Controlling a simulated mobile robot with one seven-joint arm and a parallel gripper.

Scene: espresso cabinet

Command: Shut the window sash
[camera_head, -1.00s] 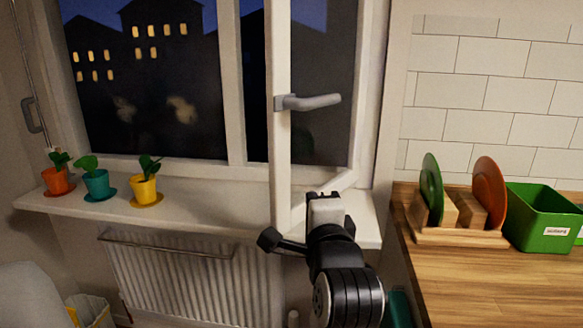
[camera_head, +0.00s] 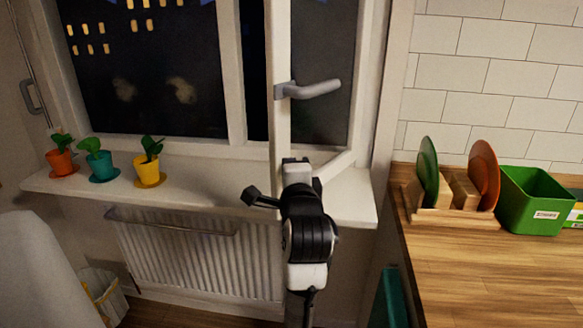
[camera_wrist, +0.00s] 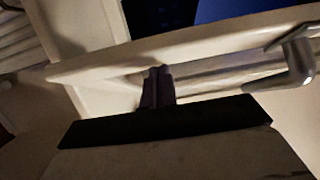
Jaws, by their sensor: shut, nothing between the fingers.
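The white window sash (camera_head: 279,60) stands open into the room, seen nearly edge-on in the head view. Its grey handle (camera_head: 308,90) sticks out to the right. My gripper (camera_head: 296,162) is in front of the sash's lower end, just above the sill; its fingertips are hidden there by its own body. In the wrist view my gripper's dark fingers (camera_wrist: 158,76) are together with nothing held, close to the pale sash frame (camera_wrist: 215,52). I cannot tell whether they touch it. The handle also shows at the right of the wrist view (camera_wrist: 298,62).
Orange (camera_head: 62,163), teal (camera_head: 100,166) and yellow (camera_head: 149,170) plant pots stand on the sill (camera_head: 205,192), left of the sash. A radiator (camera_head: 200,262) is below. A wooden counter (camera_head: 490,270) with a plate rack (camera_head: 450,215) and green bin (camera_head: 535,200) is at right.

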